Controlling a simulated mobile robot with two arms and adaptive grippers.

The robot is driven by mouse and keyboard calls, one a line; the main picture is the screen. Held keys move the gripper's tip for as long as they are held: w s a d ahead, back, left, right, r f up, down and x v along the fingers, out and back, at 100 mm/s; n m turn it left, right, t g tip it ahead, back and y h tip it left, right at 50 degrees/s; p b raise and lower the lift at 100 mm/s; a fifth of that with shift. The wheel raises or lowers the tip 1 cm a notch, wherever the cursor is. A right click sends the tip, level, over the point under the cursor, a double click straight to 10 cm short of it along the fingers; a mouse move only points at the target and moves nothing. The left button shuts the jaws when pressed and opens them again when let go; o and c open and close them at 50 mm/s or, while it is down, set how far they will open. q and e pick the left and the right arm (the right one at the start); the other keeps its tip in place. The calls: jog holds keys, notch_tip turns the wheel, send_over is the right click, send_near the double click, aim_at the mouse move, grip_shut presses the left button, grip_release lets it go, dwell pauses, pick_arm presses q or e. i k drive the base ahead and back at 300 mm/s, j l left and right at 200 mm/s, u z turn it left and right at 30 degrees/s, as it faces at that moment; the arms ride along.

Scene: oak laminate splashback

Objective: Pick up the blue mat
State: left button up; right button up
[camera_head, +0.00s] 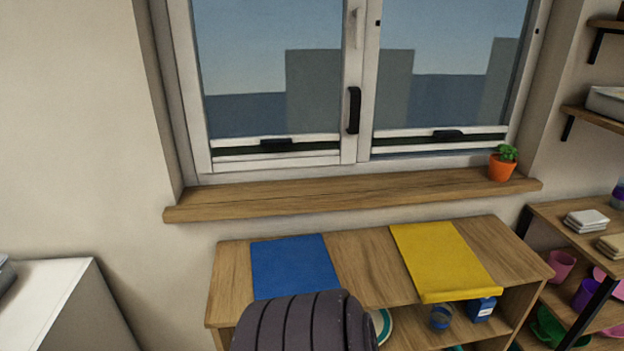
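The blue mat (294,265) lies flat on the top of a low wooden shelf unit (360,262), on its left half. A dark ribbed rounded shape at the bottom of the head view covers part of the mat's near edge; I cannot tell what it belongs to. Neither my left nor my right gripper is in view.
A yellow mat (440,258) lies on the unit's right half and hangs over its front edge. Bare wood separates the mats. A window sill (350,198) with a potted plant (502,163) is behind. A white cabinet (60,300) stands left, a shelf (575,213) right.

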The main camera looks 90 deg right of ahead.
aim_at(298, 265)
jog(key=l+z, duration=0.15)
jog(key=z, duration=3.6)
